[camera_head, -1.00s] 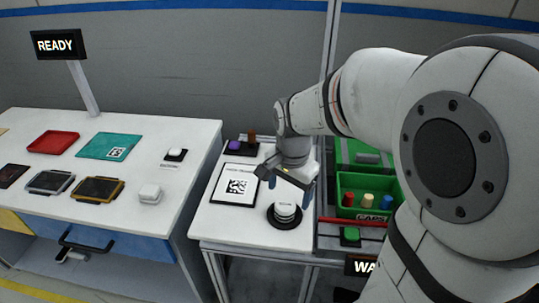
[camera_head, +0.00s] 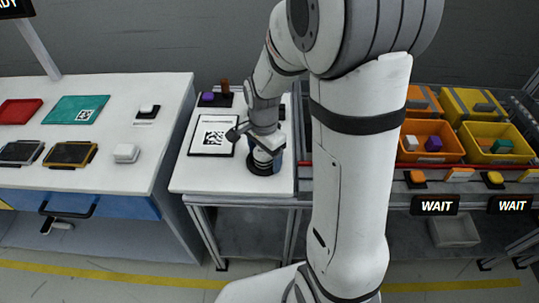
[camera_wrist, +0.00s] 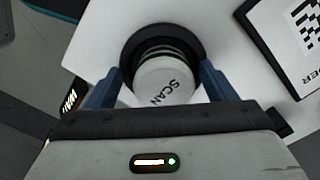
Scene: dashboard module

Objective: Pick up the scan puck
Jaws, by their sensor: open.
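The scan puck (camera_head: 263,159) is a white round piece with dark bands, standing in a black round base (camera_head: 264,172) on the small white table. In the wrist view the white top of the scan puck (camera_wrist: 166,84) reads "SCAN". My gripper (camera_head: 265,151) is open and low over it. In the wrist view the blue fingers of my gripper (camera_wrist: 162,88) stand on either side of the puck, with no clear contact visible. Part of the puck is hidden by my gripper in the head view.
A framed code card (camera_head: 213,135) lies left of the puck. A purple piece (camera_head: 208,97) sits behind it. A white bench (camera_head: 150,165) with trays stands left across a gap. Orange bins (camera_head: 430,142) and WAIT signs are at right, beyond my arm.

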